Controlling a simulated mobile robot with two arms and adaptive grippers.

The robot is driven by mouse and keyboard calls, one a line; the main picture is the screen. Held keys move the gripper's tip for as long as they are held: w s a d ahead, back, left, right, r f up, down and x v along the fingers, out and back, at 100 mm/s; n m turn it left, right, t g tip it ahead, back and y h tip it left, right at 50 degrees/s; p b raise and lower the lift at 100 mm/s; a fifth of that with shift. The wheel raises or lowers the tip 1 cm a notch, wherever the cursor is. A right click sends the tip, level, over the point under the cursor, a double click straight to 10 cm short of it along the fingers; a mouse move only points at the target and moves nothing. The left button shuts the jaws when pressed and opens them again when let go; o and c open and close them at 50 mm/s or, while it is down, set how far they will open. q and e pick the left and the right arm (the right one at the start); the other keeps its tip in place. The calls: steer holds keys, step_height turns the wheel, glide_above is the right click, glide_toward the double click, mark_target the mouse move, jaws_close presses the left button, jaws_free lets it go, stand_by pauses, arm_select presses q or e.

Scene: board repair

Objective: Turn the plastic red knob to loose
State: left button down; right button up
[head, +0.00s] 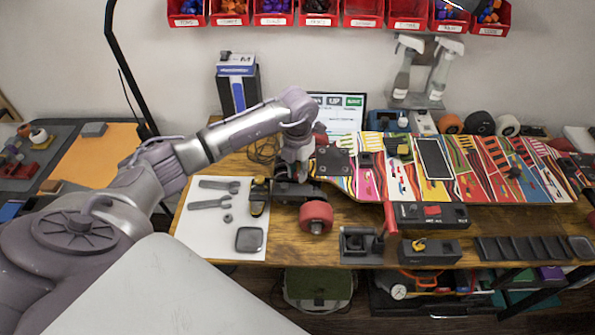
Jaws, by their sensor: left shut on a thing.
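My left gripper (293,174) reaches in from the left and points down over the left end of the colourful skateboard (370,180). It is shut on a part there, beside the dark truck (297,191). The fingers hide that part, so I cannot tell its colour or whether it is the red knob. A red wheel (316,217) sits on the near side of the truck. Another reddish round shape (320,130) shows just behind the gripper. A dark box with a red switch (432,210) lies in front of the board. My right gripper is out of view.
A white mat (190,225) with wrenches lies left of the board. A vise with a red handle (390,220), a dark box with a yellow part (430,250) and a slotted tray (525,248) line the front edge. Spray bottles (440,70) stand behind.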

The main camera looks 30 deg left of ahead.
mark_target(297, 174)
arm_select(q)
steer(key=n, duration=0.4)
steer(key=shift+r+n, duration=0.1)
steer(key=shift+n, duration=0.2)
steer(key=n, duration=0.4)
steer(key=shift+w+n, duration=0.1)
steer(key=shift+n, duration=0.3)
steer(key=c, duration=1)
jaws_free()
steer(key=shift+a+r, duration=0.1)
steer(key=shift+r, duration=3.85)
